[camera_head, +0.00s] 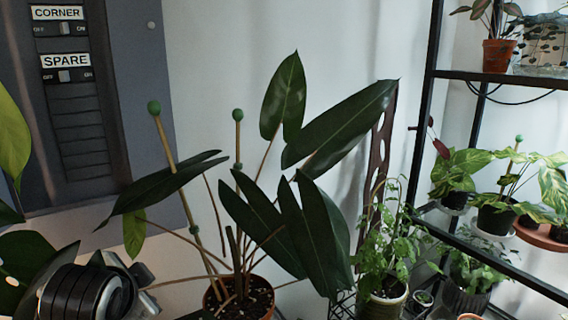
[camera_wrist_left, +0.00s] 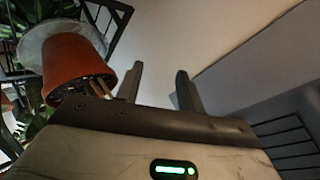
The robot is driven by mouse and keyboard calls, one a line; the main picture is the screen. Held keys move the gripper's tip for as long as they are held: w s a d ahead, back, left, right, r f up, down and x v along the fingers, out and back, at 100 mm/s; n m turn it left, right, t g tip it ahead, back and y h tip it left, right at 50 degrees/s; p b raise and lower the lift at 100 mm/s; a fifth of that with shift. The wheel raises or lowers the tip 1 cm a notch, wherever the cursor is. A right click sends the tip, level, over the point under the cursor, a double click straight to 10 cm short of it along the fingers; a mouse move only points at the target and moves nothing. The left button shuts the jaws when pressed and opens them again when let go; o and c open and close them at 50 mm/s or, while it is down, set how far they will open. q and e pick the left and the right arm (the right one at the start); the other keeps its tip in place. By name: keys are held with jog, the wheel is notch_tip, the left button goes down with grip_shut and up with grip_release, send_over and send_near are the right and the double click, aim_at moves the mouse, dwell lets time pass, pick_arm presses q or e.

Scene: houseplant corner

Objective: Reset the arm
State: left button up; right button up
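My left arm shows at the bottom left of the head view as a black ringed, silver joint (camera_head: 88,292). It is in front of leaves and below the grey electrical panel. My left gripper (camera_wrist_left: 159,72) shows in the left wrist view with its two dark fingers apart and nothing between them. Pale wall is behind the fingers. A terracotta pot (camera_wrist_left: 76,62) appears just left of the fingers in that view; whether it touches the gripper I cannot tell. My right gripper is in neither view.
The grey panel (camera_head: 146,100) has switches labelled CORNER and SPARE. A large staked plant in a terracotta pot (camera_head: 262,303) fills the middle. A leafy potted plant (camera_head: 385,255) stands right of it. A black shelf (camera_head: 427,110) with several pots is at right.

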pick_arm(q)
jog(key=s+d+f+n+g+h, duration=0.3)
jog(key=s+f+n+g, duration=0.3)
jog(key=s+f, duration=1.45)
jog(key=w+d+f+t+h, duration=0.2)
jog(key=w+d+f+t, duration=0.2)
jog(key=d+t, duration=0.2)
jog(key=shift+d+m+t+h, duration=0.25)
jog(key=shift+m+t+h, duration=0.15)
jog(key=shift+t, duration=0.1)
jog(key=shift+f, duration=0.1)
